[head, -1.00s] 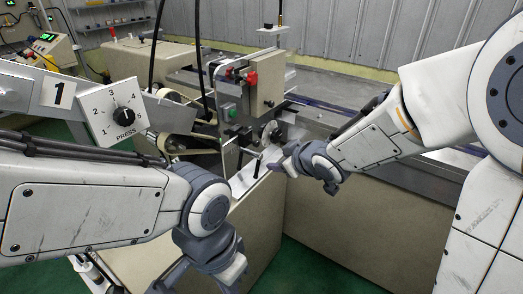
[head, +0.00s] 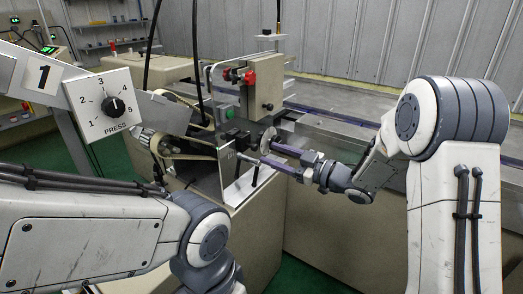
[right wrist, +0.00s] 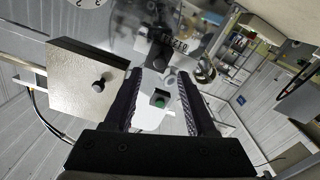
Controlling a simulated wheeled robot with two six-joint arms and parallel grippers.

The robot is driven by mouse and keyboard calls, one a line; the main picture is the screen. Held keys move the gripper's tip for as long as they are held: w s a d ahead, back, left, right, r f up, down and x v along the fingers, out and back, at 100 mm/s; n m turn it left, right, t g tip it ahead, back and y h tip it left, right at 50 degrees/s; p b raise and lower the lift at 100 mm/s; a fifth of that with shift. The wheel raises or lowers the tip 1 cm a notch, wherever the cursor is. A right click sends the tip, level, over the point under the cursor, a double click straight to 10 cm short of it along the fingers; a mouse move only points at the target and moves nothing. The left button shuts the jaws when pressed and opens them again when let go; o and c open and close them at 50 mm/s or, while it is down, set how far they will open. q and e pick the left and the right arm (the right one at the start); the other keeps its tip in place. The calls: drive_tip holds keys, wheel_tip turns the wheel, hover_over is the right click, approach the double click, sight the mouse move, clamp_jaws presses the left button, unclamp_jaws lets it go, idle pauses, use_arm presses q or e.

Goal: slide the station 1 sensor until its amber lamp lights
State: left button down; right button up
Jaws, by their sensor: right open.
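My right gripper (head: 268,153) is open, with its two fingers apart, at the front of the wrapper machine. In the right wrist view its fingertips (right wrist: 159,76) point at a small dark block (right wrist: 158,52), which looks like the sensor, and I see nothing held. In the head view a dark block (head: 240,138) sits just left of the fingertips, probably the same part. I cannot tell whether the fingers reach around it or stop short. No lit amber lamp shows. My left wrist (head: 205,245) is at the bottom; its fingers are outside the frame.
The station 1 sign (head: 43,74) and the PRESS dial (head: 114,106) are at the left.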

sight(256, 148)
drive_tip(key=shift+x, duration=2.3)
clamp_jaws()
